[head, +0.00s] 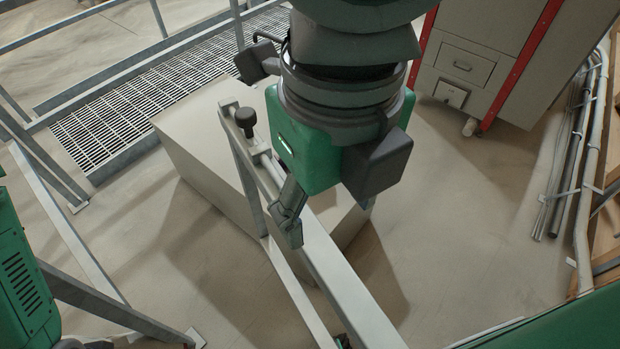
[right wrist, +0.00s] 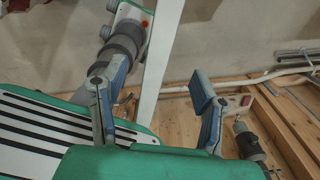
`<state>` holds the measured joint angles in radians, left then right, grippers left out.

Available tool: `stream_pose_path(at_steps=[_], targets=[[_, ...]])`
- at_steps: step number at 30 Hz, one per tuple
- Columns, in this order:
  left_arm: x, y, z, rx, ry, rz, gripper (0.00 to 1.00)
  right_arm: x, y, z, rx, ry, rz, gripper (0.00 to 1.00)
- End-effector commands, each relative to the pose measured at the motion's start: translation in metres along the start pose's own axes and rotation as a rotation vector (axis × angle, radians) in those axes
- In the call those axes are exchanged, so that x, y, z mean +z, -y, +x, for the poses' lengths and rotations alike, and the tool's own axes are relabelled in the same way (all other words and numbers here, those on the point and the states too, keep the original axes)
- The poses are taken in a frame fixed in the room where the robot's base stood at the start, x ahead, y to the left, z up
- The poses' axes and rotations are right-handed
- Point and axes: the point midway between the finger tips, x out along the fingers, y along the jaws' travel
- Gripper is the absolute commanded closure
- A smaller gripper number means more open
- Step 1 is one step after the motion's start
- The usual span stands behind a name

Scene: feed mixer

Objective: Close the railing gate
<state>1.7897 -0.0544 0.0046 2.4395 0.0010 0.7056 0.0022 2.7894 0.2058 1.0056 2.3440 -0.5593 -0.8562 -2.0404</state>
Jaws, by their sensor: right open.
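The railing gate (head: 333,275) is a pale metal frame running diagonally through the head view, with a black knob (head: 245,119) at its far end. My right gripper (head: 291,214) hangs over its top rail, with one blue-grey finger seen beside the rail; the other finger is hidden there. In the right wrist view my right gripper (right wrist: 153,85) has its two fingers spread wide. A pale rail (right wrist: 159,55) passes through the gap between them in the picture; I cannot tell whether a finger touches it. My left gripper is not seen.
A pale box-shaped block (head: 205,165) stands on the floor behind the gate. Metal grating (head: 150,100) with railings lies at the upper left. A grey cabinet (head: 480,55) with red edges stands at the back. Pipes (head: 572,150) run along the right. The floor between is clear.

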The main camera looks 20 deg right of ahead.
Motion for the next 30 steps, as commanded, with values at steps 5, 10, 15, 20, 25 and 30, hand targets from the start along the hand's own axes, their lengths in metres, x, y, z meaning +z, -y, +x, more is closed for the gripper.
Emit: stream_pose_path(at_steps=[5, 10, 15, 20, 25, 30], targets=[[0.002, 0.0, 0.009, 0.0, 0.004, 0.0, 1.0, -0.001, 0.006, 0.033, 0.0, -0.004, -0.001, 0.45], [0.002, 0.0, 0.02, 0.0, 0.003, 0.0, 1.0, 0.003, 0.01, 0.072, 0.004, -0.007, -0.001, 0.45], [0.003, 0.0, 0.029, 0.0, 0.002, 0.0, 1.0, 0.002, 0.008, 0.104, 0.003, -0.004, -0.001, 0.45], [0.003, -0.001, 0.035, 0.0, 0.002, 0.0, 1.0, 0.001, 0.005, 0.123, 0.003, -0.003, -0.001, 0.45], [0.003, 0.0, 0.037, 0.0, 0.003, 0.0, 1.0, 0.003, 0.005, 0.132, 0.005, -0.003, 0.0, 0.45], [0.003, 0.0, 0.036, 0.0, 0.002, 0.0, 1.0, 0.003, 0.006, 0.132, 0.006, -0.002, 0.0, 0.45]])
